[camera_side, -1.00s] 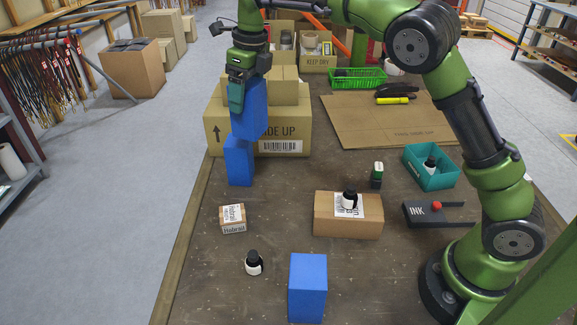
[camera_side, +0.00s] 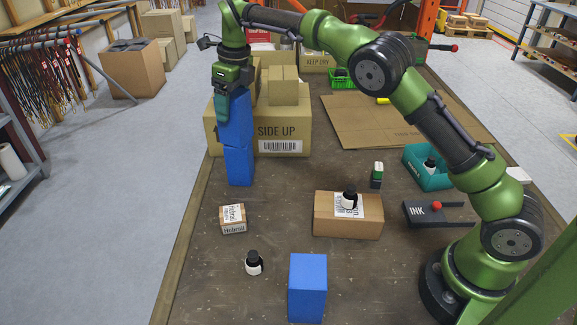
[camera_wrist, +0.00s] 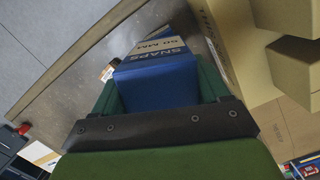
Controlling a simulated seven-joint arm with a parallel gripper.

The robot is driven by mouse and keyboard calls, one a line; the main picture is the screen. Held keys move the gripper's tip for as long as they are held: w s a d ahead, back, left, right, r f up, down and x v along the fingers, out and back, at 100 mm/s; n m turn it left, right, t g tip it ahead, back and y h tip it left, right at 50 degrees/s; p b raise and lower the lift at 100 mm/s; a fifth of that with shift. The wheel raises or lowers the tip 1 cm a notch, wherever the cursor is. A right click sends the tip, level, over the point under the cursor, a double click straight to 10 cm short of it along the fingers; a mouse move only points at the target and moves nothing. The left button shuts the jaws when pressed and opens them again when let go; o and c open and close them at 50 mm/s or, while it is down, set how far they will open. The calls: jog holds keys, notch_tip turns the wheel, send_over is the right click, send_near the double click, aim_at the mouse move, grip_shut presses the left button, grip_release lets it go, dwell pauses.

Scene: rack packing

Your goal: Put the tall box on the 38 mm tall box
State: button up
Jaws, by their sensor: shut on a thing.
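My gripper (camera_side: 223,106) is shut on a tall blue box (camera_side: 239,119) in the side view. The held box is upright, directly above another blue box (camera_side: 239,166) standing on the table. Their faces look nearly in line; I cannot tell whether they touch. In the wrist view the held blue box (camera_wrist: 158,85) sits between both fingers, and printed lettering with "SNAPS" and a size in MM shows just beyond it. A third blue box (camera_side: 308,287) stands apart at the table's front. No size label is readable in the side view.
A large carton (camera_side: 285,134) stands close behind and right of the stack, with smaller cartons (camera_side: 283,86) on it. A small labelled box (camera_side: 233,219), a bottle (camera_side: 254,263) and a brown carton (camera_side: 347,226) stand nearer. The table's left edge is close.

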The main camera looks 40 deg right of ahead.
dwell(0.3)
jog(key=o, duration=1.3)
jog(key=shift+f, duration=0.15)
jog(key=shift+s+d+r, duration=0.1)
jog(key=shift+s+r, duration=0.05)
jog(key=shift+r, duration=1.1)
jog(key=shift+s+d+r, duration=0.1)
jog(key=shift+s+r, duration=0.05)
jog(key=shift+r, duration=1.05)
jog(key=shift+s+d+r, duration=0.1)
jog(key=shift+s+r, duration=0.05)
jog(key=shift+r, duration=1.1)
jog(key=s+d+r+n+t+y, duration=0.1)
jog(key=s+d+r+n, duration=0.25)
jog(key=s+n, duration=0.35)
jog(key=s+d+r+n+t+y, duration=0.1)
jog(key=s+d+r+n+t, duration=0.15)
jog(key=s+r+n, duration=0.45)
jog(key=s+f+n, duration=0.4)
jog(key=s, duration=0.2)
jog(key=s+f+n+t, duration=0.1)
jog(key=s+f+n, duration=0.3)
jog(key=s, duration=0.3)
jog(key=s+a+f+n+t, duration=0.1)
jog(key=s+f+n, duration=0.4)
jog(key=s, duration=0.1)
jog(key=shift+s+f+n+h, duration=0.1)
jog(key=shift+s+n+h, duration=0.2)
jog(key=shift+h, duration=0.1)
